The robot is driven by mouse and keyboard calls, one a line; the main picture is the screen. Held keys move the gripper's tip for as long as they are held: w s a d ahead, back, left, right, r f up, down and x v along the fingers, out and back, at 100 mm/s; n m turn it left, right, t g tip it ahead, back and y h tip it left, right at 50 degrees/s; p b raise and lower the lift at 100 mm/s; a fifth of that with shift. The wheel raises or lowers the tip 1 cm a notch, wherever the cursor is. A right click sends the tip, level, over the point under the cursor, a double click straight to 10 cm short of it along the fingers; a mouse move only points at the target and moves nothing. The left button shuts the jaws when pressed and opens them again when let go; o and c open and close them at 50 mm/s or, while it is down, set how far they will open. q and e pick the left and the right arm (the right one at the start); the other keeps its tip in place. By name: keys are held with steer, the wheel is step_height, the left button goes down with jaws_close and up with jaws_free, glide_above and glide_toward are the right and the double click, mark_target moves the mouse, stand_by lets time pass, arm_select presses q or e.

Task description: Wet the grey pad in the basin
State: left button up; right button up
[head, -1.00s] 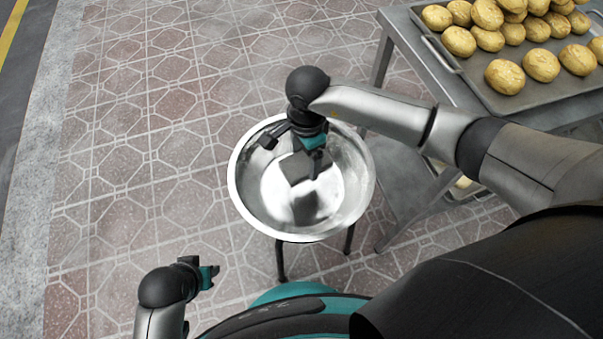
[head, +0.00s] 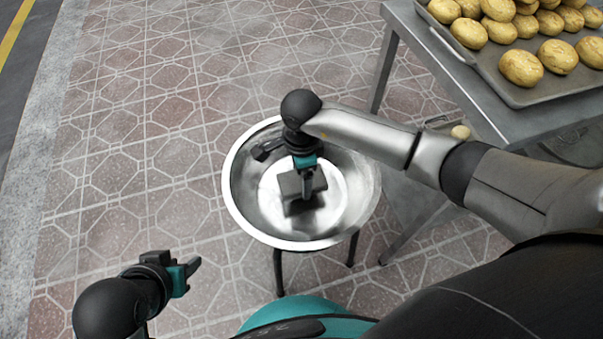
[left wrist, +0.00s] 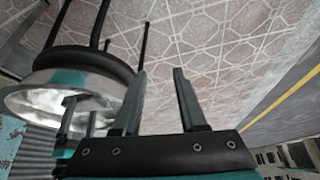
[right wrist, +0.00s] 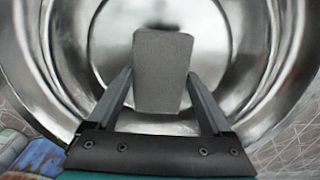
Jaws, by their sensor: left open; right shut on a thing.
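The round metal basin (head: 229,190) stands on dark legs on the floor. My right gripper (head: 306,190) reaches down inside it, shut on the grey pad (head: 290,184). In the right wrist view the pad (right wrist: 162,65) is a plain grey block between the fingertips, with the shiny basin wall behind it. The pad is low in the basin, just over a dark reflection or shadow. I cannot tell whether it touches the bottom or any water. My left gripper (head: 193,268) is open and empty, left of the basin; its spread fingers show in the left wrist view (left wrist: 158,78).
Tiled floor (head: 140,150) left of the basin is clear.

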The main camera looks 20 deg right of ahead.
mark_target(301, 180)
steer(key=shift+f+b, duration=0.6)
steer(key=shift+f, duration=0.25)
arm_select(q)
steer(key=shift+w+d+f+t+h+b, duration=0.15)
steer(key=shift+w+d+t+h, duration=0.3)
steer(key=shift+w+d+t, duration=0.55)
steer(key=shift+w+d+r+t+h+b, duration=0.15)
steer(key=shift+w+d+t+h, duration=0.3)
steer(key=shift+w+d+t, duration=0.5)
arm_select(e)
steer(key=shift+f, duration=0.45)
arm_select(q)
steer(key=shift+s+d+g, duration=0.15)
steer(key=shift+g, duration=0.1)
steer(key=shift+f+b, duration=0.55)
arm_select(e)
steer(key=shift+f, duration=0.65)
